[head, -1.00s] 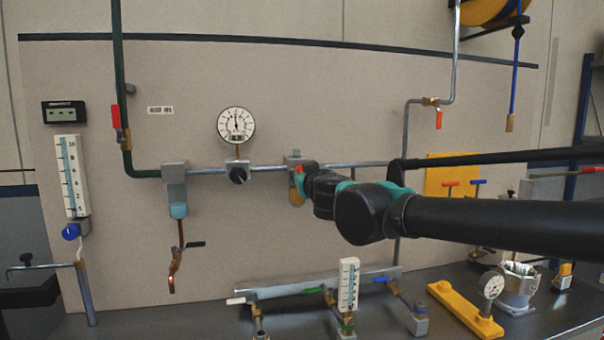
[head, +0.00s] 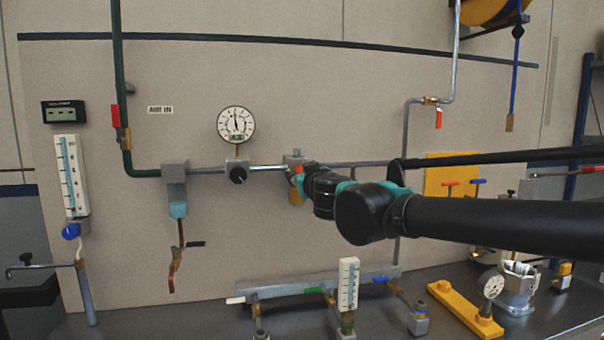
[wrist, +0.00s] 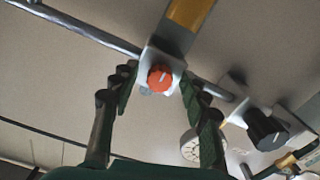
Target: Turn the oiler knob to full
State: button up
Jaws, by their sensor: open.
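The oiler (head: 294,158) is a grey block with an amber bowl (head: 296,196) below it, fixed in the pipe on the wall panel. In the wrist view its orange-red round knob (wrist: 160,80) faces me, with a short pale mark on it. The amber bowl also shows at the top of the wrist view (wrist: 189,12). My gripper (wrist: 158,82) is open, with one dark green finger on each side of the knob. Visible gaps separate the fingers from the knob. In the head view my wrist hides most of the gripper and part of the oiler.
A dark regulator knob (head: 238,175) under a round gauge (head: 236,125) sits left of the oiler on the same pipe. It also shows right of the fingers in the wrist view (wrist: 266,130). A filter (head: 175,182) is further left. The bench below holds fittings and a yellow bar (head: 462,308).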

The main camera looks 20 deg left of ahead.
jog(key=v, duration=1.2)
jog(key=shift+d, duration=0.1)
